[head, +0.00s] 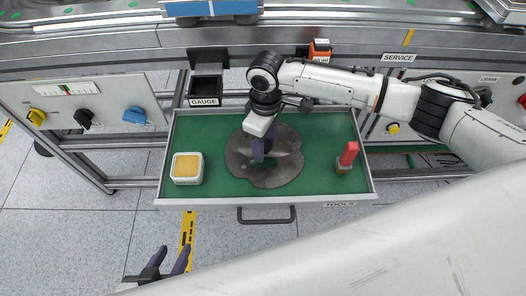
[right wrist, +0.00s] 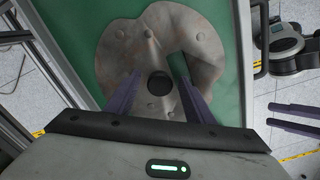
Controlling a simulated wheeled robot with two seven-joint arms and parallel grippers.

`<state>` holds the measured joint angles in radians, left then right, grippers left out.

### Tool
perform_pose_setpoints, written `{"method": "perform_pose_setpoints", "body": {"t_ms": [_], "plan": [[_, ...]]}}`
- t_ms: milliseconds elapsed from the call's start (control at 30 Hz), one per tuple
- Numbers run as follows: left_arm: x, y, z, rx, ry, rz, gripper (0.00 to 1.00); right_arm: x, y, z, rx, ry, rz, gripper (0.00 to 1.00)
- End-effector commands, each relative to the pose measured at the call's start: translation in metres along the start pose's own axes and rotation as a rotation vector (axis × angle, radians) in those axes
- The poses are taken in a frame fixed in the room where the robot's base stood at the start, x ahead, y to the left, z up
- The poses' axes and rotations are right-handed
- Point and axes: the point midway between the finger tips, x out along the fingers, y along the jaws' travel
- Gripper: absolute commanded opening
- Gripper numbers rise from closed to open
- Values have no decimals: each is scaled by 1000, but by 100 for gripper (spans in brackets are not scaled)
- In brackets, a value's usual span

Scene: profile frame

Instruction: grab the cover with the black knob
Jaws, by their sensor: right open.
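The cover is a flat grey-brown plate (head: 285,170) with an irregular lobed outline, lying on the green drawer floor. In the right wrist view the cover (right wrist: 205,35) shows several bolt heads, a cut-out and a round black knob (right wrist: 158,84). My right gripper (head: 262,152) points down over the cover and hides the knob in the head view. In the right wrist view my right gripper (right wrist: 160,76) is open, its purple fingers on either side of the knob, with gaps to it. My left gripper (head: 168,258) is open and empty, below the drawer front.
The open drawer (head: 215,199) also holds a white box with a yellow top (head: 187,168) and a red-handled tool (head: 348,156). A black gauge holder (head: 206,85) stands behind its back edge. A panel with coloured knobs (head: 85,105) is at left. Floor is clear in front.

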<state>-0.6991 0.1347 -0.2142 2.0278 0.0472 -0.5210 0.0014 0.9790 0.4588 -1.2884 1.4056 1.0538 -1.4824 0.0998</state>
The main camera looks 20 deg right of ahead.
Motion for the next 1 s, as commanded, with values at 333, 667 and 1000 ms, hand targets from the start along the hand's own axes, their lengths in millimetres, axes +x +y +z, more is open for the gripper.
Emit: {"method": "perform_pose_setpoints", "body": {"t_ms": [333,667,1000], "plan": [[1,-1,-2,2,3,-1,39,0,0,0,0,0,0,10],[-2,0,-5,2,3,-1,39,-5,0,-1,0,3,0,0],[-16,2,-20,2,6,0,39,-20,0,-1,0,2,0,0]]}}
